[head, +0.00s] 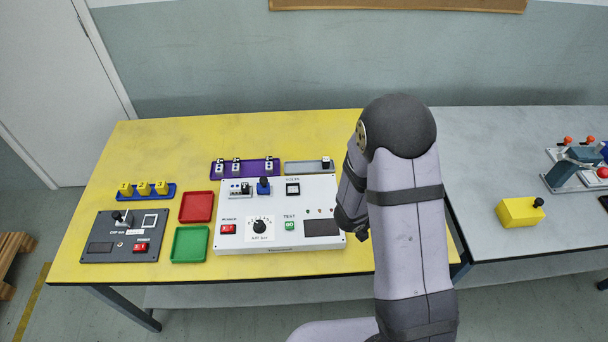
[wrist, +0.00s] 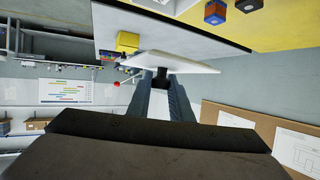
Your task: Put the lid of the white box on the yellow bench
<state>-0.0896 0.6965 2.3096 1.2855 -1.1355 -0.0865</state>
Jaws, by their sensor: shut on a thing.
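In the wrist view my gripper (wrist: 161,82) is shut on the black knob of a flat white lid (wrist: 178,63). The lid is held clear of the benches, seen nearly edge-on beyond the fingertips. The yellow bench (head: 140,145) fills the left and middle of the head view, and part of it shows at the top right of the wrist view (wrist: 285,30). My arm hides the gripper and lid in the head view. A white panel box (head: 270,208) with switches and a dial stands on the yellow bench; I cannot tell whether the lid belongs to it.
A dark panel box (head: 98,247), red tray (head: 197,207), green tray (head: 188,244), blue rack (head: 147,195), purple rack (head: 245,172) and grey tray (head: 303,170) occupy the yellow bench. Its back left is clear. A yellow box (head: 518,212) stands on the grey bench (head: 480,165).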

